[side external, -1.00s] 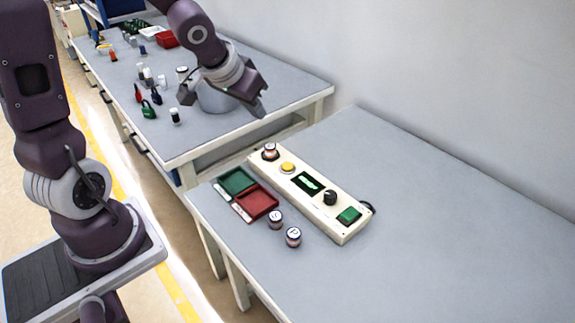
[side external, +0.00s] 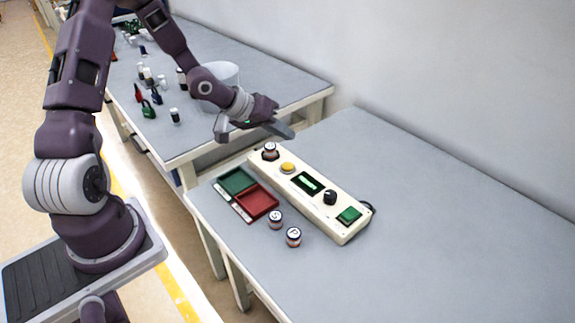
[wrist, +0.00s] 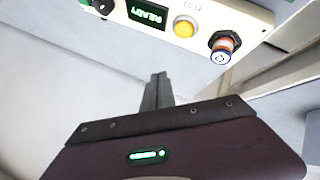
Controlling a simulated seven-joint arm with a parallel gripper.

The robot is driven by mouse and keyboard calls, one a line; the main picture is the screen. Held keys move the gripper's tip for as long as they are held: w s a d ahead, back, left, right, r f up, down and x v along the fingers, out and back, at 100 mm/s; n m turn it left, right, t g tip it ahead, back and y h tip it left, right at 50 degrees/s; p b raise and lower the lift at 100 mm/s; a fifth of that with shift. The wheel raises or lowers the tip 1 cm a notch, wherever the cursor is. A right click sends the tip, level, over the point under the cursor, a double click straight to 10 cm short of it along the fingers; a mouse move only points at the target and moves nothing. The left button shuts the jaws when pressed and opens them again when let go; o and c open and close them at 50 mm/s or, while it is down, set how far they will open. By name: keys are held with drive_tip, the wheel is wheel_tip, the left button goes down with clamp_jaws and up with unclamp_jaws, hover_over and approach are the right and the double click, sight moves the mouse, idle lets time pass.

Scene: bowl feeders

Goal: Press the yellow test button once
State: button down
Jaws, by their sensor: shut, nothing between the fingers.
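The yellow test button (side external: 288,168) is a round dome on a cream control panel (side external: 345,234) on the near table. It also shows in the wrist view (wrist: 184,28), below a TEST label and beside a green display reading READY (wrist: 147,13). My gripper (side external: 290,133) is in the air above and behind the far end of the panel, apart from the button. In the wrist view my gripper's fingers (wrist: 157,78) are together and empty, pointing toward the panel, with the button ahead and slightly right of their tips.
A black knob (side external: 330,198) and a green switch (side external: 349,215) are on the panel. Green (side external: 237,181) and red (side external: 262,204) trays and two jars (side external: 293,237) sit beside it. The table's right side is clear.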

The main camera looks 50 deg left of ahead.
sight(284, 167)
drive_tip(key=shift+f, duration=3.5)
drive_tip(key=shift+f, duration=0.1)
drive_tip(key=shift+f, duration=0.3)
drive_tip(key=shift+f, duration=0.5)
drive_tip(key=shift+r, duration=0.9)
drive_tip(key=shift+r, duration=2.55)
